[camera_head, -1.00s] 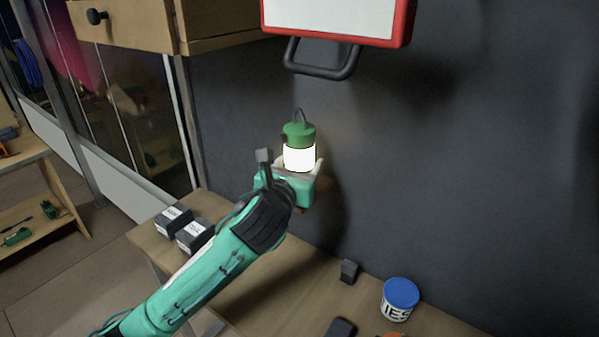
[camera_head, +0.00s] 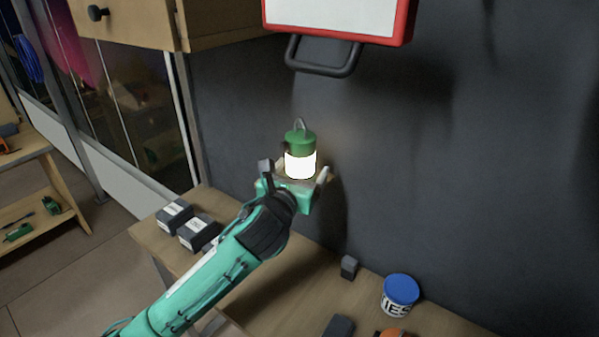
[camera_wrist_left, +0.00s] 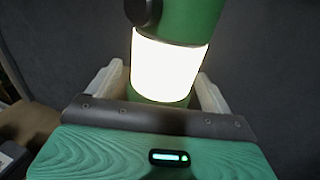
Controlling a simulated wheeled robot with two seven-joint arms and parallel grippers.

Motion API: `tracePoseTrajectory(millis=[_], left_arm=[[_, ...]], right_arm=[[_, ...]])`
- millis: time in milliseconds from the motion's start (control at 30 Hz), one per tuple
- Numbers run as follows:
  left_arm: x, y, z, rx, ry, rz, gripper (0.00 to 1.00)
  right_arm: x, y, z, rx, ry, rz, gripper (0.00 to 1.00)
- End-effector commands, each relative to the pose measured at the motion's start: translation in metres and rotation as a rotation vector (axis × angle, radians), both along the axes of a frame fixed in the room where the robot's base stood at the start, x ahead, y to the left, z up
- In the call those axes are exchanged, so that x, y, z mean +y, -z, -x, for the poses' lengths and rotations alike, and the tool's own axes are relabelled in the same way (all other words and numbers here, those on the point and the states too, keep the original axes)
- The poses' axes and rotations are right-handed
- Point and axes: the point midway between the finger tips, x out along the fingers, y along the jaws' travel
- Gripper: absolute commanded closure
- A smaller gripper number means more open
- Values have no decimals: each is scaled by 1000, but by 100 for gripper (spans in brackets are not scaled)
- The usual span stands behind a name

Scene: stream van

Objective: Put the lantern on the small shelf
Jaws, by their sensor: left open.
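The lantern (camera_head: 300,163) has a green cap with a loop handle and a glowing white body. It stands upright by the dark wall, on what looks like the small shelf (camera_head: 330,180), of which only a bit of brown edge shows. My left gripper (camera_head: 302,172) is open, with one pale finger on each side of the lantern's lower part. In the left wrist view the lantern (camera_wrist_left: 168,65) rises just beyond the palm, between the spread fingers, with its green base low between them. My right gripper is not in view.
A red-framed white board (camera_head: 335,18) with a dark handle hangs above the lantern. A wooden cabinet (camera_head: 130,25) is at the upper left. On the bench below are two dark boxes (camera_head: 199,234), a small dark block (camera_head: 348,267) and a blue-lidded tub (camera_head: 399,296).

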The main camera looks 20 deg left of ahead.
Motion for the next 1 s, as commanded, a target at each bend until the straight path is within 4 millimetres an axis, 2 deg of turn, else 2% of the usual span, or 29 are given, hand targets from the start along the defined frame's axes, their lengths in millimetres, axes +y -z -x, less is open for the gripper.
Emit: tracePoseTrajectory(millis=[100, 233, 500, 700, 800, 1000], left_arm=[[0, -3, 1, -1, 1, 0, 16], [1, -1, 17, -2, 2, -1, 16], [5, 0, 72, -2, 2, -1, 16], [7, -2, 105, -1, 2, 0, 16], [8, -2, 114, 0, 1, 0, 16], [8, -3, 120, -1, 0, 1, 16]], right_arm=[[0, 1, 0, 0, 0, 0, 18], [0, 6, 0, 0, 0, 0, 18], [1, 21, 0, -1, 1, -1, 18], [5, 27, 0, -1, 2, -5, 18], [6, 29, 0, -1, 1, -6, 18], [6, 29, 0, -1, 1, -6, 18]])
